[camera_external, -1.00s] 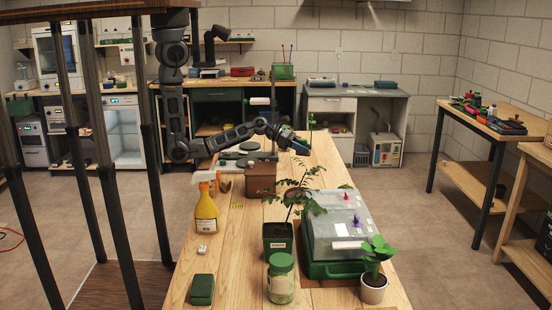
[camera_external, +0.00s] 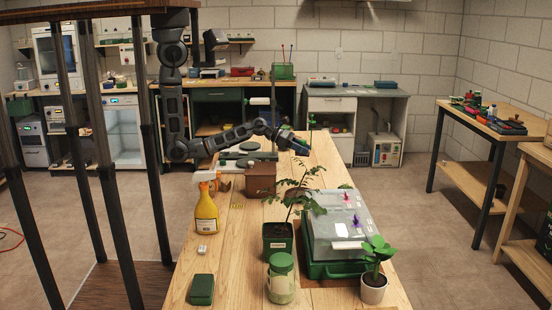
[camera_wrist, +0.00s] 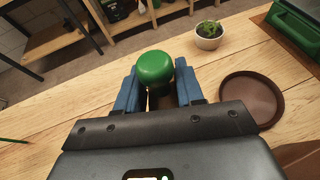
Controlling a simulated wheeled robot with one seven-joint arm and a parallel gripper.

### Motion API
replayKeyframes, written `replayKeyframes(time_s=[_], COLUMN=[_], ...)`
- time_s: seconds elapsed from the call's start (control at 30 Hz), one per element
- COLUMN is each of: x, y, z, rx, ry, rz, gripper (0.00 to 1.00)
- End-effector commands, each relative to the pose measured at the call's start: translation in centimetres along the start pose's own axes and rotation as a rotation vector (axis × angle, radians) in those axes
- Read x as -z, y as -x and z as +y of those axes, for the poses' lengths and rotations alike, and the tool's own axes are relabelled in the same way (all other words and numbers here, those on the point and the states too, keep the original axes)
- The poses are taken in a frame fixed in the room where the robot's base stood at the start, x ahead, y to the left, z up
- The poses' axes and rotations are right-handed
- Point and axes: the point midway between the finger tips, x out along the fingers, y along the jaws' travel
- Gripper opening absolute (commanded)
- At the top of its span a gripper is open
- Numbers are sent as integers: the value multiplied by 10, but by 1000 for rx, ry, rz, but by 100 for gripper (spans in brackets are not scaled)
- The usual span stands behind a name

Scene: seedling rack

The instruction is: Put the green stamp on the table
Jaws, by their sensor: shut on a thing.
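The green stamp (camera_wrist: 155,68) has a round green knob and a brown part below it. It sits between the blue fingers of my gripper (camera_wrist: 157,88) in the wrist view, and the jaws are shut on it. The wooden table (camera_wrist: 55,118) lies beneath. The stamp's lower end is hidden by my gripper, so I cannot tell whether it touches the table. In the external view my gripper (camera_external: 290,143) is low over the far end of the table (camera_external: 235,255). The stamp is too small to make out clearly there.
Nearer the camera outside stand a brown box (camera_external: 261,178), a yellow spray bottle (camera_external: 206,214), a leafy plant pot (camera_external: 277,243) and a lidded green case (camera_external: 325,268).

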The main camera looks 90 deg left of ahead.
Motion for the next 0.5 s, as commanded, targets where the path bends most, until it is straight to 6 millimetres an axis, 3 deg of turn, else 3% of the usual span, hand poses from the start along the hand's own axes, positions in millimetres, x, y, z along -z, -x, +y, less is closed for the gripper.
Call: replayKeyframes(time_s=[0.23, 0.5], x=[22, 29], y=[17, 33], z=[7, 6], rx=[-159, -290], ry=[69, 124], rz=[1, 0], gripper=[1, 1])
